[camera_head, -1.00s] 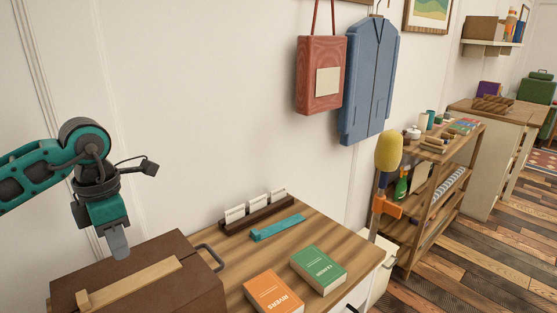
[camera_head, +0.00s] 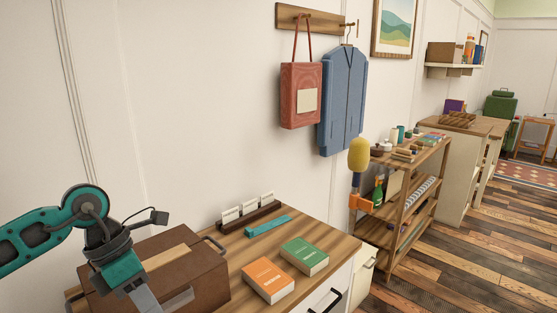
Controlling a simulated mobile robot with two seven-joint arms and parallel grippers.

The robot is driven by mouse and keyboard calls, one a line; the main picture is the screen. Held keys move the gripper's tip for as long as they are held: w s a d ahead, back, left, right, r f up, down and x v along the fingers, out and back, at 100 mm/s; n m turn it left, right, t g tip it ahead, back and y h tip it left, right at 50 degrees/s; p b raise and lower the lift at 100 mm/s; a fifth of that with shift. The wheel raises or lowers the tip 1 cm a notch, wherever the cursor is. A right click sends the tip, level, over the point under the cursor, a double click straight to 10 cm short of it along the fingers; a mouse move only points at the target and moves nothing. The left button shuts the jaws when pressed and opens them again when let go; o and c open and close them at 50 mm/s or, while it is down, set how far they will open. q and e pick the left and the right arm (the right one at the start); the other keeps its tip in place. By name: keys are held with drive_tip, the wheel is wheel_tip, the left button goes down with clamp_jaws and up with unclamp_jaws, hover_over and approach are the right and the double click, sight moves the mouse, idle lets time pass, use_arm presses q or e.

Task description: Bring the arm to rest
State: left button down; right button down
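My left arm (camera_head: 45,238) comes in from the left, teal and dark grey. Its gripper (camera_head: 146,300) points down in front of the brown box (camera_head: 205,272), with its tip near the bottom edge of the picture. The fingers are seen edge-on and partly cut off, so I cannot tell whether they are open or shut. I see no object clearly held in them. My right arm and gripper are not in view.
The box, with a dark handle, stands on a wooden-topped cabinet (camera_head: 335,243). An orange book (camera_head: 267,280), a green book (camera_head: 304,257), a teal strip (camera_head: 268,226) and a card rack (camera_head: 248,214) lie beside it. A shelf unit (camera_head: 408,210) stands right; plank floor (camera_head: 450,265) is open.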

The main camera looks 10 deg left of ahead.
use_arm(q)
drive_tip(key=s+d+r+n+t+h, duration=0.15)
drive_tip(key=d+n+h, duration=0.25)
drive_tip(key=d+h, duration=0.45)
drive_tip(key=d+r+n+t+h, duration=0.15)
drive_tip(key=d+n+h, duration=0.3)
drive_tip(key=d, duration=0.65)
drive_tip(key=w+a+f+n+t+y, duration=0.25)
drive_tip(key=f+n+t+y, duration=0.35)
drive_tip(key=n, duration=0.5)
drive_tip(key=w+a+f+n+t+y, duration=0.15)
drive_tip(key=a+f+n+t, duration=0.25)
drive_tip(key=n+t, duration=0.55)
drive_tip(key=s+a+f+n+g+y, duration=0.2)
drive_tip(key=s+f+n+g+y, duration=0.1)
drive_tip(key=s+f+n, duration=0.3)
drive_tip(key=s+a+f+n+g+y, duration=0.3)
drive_tip(key=s+f+n+g+y, duration=0.1)
drive_tip(key=f, duration=0.7)
drive_tip(key=s+n+y, duration=0.1)
drive_tip(key=s+n, duration=0.1)
drive_tip(key=n, duration=0.1)
drive_tip(key=shift+s, duration=0.3)
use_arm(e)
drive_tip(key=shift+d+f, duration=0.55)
